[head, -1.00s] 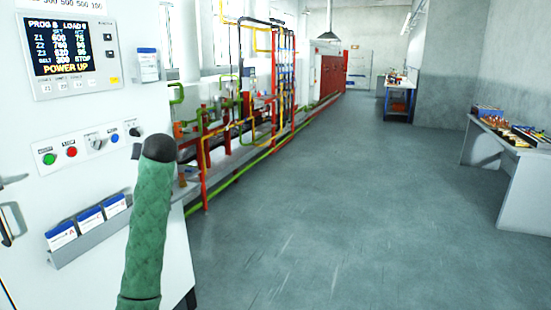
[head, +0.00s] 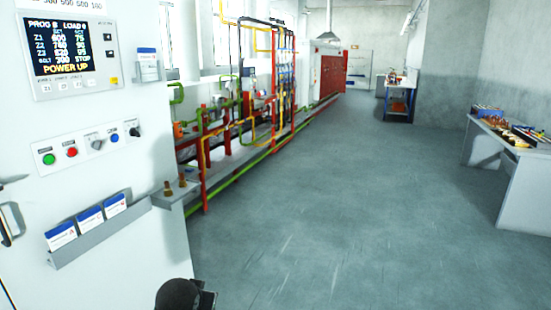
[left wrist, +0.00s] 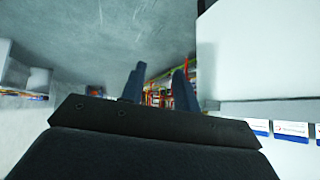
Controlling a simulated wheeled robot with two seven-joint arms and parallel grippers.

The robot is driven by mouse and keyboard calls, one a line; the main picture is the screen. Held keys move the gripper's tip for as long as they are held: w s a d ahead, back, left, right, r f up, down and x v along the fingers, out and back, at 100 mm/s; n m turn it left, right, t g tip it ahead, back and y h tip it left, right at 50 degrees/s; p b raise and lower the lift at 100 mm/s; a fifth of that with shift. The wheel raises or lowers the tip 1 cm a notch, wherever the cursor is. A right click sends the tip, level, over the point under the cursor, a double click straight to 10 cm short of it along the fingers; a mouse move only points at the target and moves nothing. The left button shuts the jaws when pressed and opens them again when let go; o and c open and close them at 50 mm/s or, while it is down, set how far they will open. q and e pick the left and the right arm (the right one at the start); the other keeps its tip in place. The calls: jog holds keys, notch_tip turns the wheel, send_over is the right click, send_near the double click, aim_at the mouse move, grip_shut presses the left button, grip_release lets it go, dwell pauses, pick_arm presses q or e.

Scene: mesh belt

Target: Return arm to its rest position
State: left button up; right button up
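A dark rounded part of one of my arms (head: 178,294) shows low at the bottom edge of the head view, in front of the white cabinet's lower right side. Most of that arm is below the picture. In the left wrist view my left gripper (left wrist: 160,73) has its two dark fingers apart with nothing between them. Pipework shows in the distance behind the gap. The fingers touch nothing that I can see. My right gripper is not in view.
The white control cabinet (head: 110,185) stands close at left, with a screen (head: 71,55), buttons, knobs and a projecting card rack (head: 98,234). Pipework (head: 245,130) runs along the back left. A bench (head: 520,180) stands at right. The grey floor (head: 350,210) between is clear.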

pick_arm(q)
jog(key=s+d+f+g, duration=0.1)
jog(key=s+f+g, duration=0.1)
jog(key=s+f, duration=0.6)
jog(key=s+d+f+g, duration=0.2)
jog(key=s+f, duration=0.7)
jog(key=s, duration=0.6)
jog(key=s+d+f+g+h, duration=0.1)
jog(key=s+f+g, duration=0.2)
jog(key=s+f, duration=0.5)
jog(key=s, duration=0.4)
jog(key=shift+s+d+f, duration=0.15)
jog(key=shift+s+f, duration=0.2)
jog(key=shift+f, duration=0.05)
